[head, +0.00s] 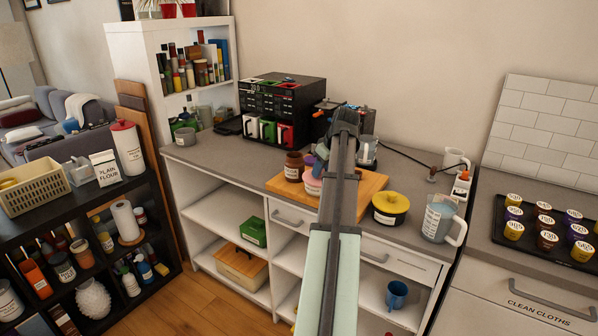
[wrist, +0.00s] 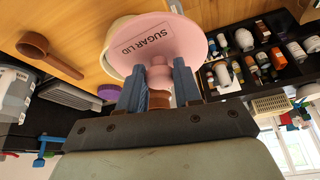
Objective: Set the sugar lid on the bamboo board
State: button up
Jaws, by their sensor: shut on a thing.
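The pink sugar lid (wrist: 170,35), a disc labelled "SUGAR LID", fills the upper middle of the wrist view. My gripper (wrist: 158,80) is shut on its pink knob, one blue finger on each side. A cream round container (wrist: 117,42) shows behind the lid's edge; I cannot tell whether they touch. In the head view the pink lid (head: 313,182) is partly hidden by my arm, over the left part of the bamboo board (head: 371,186). The board (wrist: 75,25) also shows in the wrist view, with a brown scoop (wrist: 50,55).
A brown jar (head: 293,168) stands at the board's left.

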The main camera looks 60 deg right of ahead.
jog(key=s+d+m, duration=0.1)
jog(key=s+d, duration=0.4)
jog(key=s, duration=0.6)
jog(key=shift+w+a+f, duration=0.1)
jog(key=shift+w+f, duration=0.05)
jog(key=shift+f, duration=1.35)
jog(key=shift+w+a+f, duration=0.1)
jog(key=shift+w+f, duration=0.05)
jog(key=shift+f, duration=1.35)
jog(key=shift+f, duration=0.6)
jog(key=o, duration=1.1)
